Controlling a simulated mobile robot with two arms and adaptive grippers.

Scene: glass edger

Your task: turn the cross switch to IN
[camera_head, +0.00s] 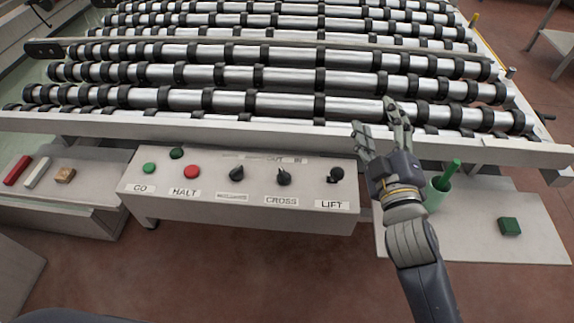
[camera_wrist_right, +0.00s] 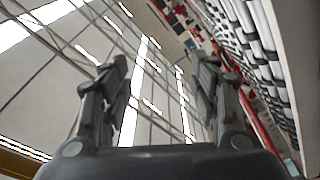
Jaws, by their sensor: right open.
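The cross switch (camera_head: 284,177) is a black rotary knob on the sloped face of the control panel (camera_head: 245,200), above the label CROSS. The words OUT and IN are printed above it. Its exact pointing direction is too small to tell. My right gripper (camera_head: 376,115) is open and empty, to the right of the panel and in front of the roller table's edge, apart from the switch. In the right wrist view its two fingers (camera_wrist_right: 160,90) stand apart with nothing between them. My left gripper is not in view.
The panel also carries a black LIFT knob (camera_head: 336,175), another black knob (camera_head: 237,173), a red HALT button (camera_head: 192,172) and green buttons. A shelf at right holds a green cup (camera_head: 437,193) and a green block (camera_head: 510,226). The roller table (camera_head: 300,135) stands behind.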

